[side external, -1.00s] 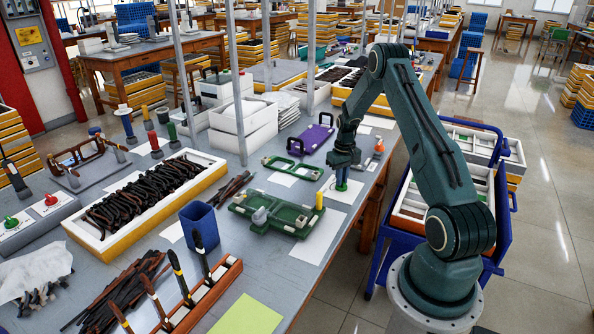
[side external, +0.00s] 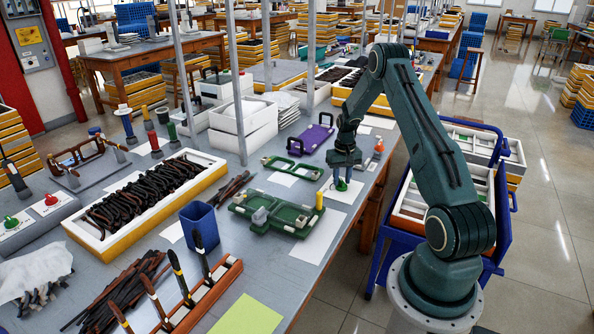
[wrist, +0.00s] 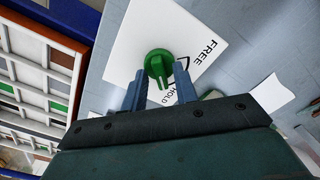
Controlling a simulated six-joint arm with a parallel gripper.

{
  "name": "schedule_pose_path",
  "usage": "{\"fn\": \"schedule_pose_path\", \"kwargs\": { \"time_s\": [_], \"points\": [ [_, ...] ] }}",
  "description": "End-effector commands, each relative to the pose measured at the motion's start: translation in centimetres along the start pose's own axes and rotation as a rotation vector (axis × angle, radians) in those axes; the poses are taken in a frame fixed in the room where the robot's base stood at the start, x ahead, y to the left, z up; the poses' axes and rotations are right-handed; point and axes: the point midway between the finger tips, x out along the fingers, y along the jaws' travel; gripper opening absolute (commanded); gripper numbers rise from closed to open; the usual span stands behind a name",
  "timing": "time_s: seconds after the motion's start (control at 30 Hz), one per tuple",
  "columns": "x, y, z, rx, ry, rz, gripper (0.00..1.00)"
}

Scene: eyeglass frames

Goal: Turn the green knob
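The green knob (wrist: 159,65) stands on a white card (wrist: 128,38) printed with the words FREE and HOLD. In the wrist view its grip bar points down toward my gripper and partly covers the markings. My gripper (wrist: 160,78) is open, with one blue finger on each side of the knob and visible gaps between. In the side view my gripper (side external: 342,176) points down, close above the knob (side external: 342,186). I cannot tell there how far the fingers reach down beside it.
A green fixture (side external: 278,213) with a yellow post lies left of the card. A smaller green frame (side external: 291,168) and a purple one (side external: 311,139) lie behind it. A blue cart (side external: 408,243) stands at the table's right edge. Another green knob (side external: 11,221) is far left.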

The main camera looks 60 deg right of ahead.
Motion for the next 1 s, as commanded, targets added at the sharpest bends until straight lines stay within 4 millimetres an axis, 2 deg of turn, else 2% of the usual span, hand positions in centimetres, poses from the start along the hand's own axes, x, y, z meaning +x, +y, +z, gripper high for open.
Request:
{"fn": "schedule_pose_path", "kwargs": {
  "time_s": [0.37,0.57,0.77,1.0],
  "points": [
    [-0.1,0.0,0.0,-0.001,0.0,0.0,0.34],
    [-1.1,0.0,-0.1,-0.001,0.002,0.0,0.34],
    [-3.6,0.0,-0.1,-0.001,0.003,0.0,0.34],
    [-7.7,0.0,-0.1,-0.001,0.004,0.0,0.34]
  ]
}}
